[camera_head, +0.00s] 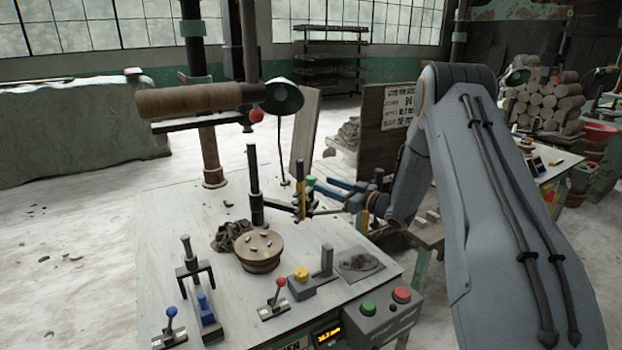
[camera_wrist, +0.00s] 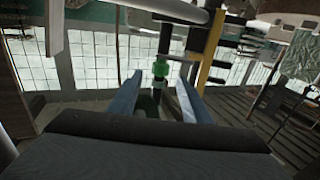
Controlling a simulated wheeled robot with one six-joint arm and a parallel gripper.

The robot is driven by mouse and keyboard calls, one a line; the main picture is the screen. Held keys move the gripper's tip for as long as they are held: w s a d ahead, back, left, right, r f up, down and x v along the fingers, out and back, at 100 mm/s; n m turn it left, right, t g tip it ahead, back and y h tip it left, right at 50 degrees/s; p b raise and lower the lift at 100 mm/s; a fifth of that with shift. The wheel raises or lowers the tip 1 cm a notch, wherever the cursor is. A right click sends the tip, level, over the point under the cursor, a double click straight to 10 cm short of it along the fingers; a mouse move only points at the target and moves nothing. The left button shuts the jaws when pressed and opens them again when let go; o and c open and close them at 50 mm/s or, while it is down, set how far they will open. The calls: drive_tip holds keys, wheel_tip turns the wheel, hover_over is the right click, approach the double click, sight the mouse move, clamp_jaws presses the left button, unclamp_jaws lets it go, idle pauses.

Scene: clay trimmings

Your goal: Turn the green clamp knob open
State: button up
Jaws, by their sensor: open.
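The green clamp knob (camera_head: 310,181) shows small in the head view, on a thin upright post assembly above the worktable. In the wrist view the green knob (camera_wrist: 160,68) is near the middle, on a dark vertical rod. My gripper (camera_head: 322,190) comes in from the right with its blue fingers pointing at the post. In the wrist view my gripper (camera_wrist: 160,78) is open, one finger on each side of the knob's line. Whether the fingertips reach around the knob or stop just short, I cannot tell. No contact shows.
A control box (camera_head: 382,318), levers and a blue clamp (camera_head: 205,308) fill the front.

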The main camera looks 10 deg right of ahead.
sight(313, 181)
drive_tip(key=p+x, duration=0.2)
drive_tip(key=x, duration=0.5)
drive_tip(key=shift+w+a, duration=0.15)
drive_tip(key=shift+a, duration=0.05)
drive_tip(key=c, duration=1)
drive_tip(key=shift+c, duration=0.2)
drive_tip(key=m+t+h, duration=0.2)
drive_tip(key=h, duration=0.1)
drive_tip(key=shift+a+m+h, duration=0.1)
drive_tip(key=shift+m+h, duration=0.2)
drive_tip(key=shift+m, duration=0.1)
drive_tip(key=shift+m+t+h+b, duration=0.7)
drive_tip(key=shift+m+h, duration=0.7)
drive_tip(key=shift+h, duration=1)
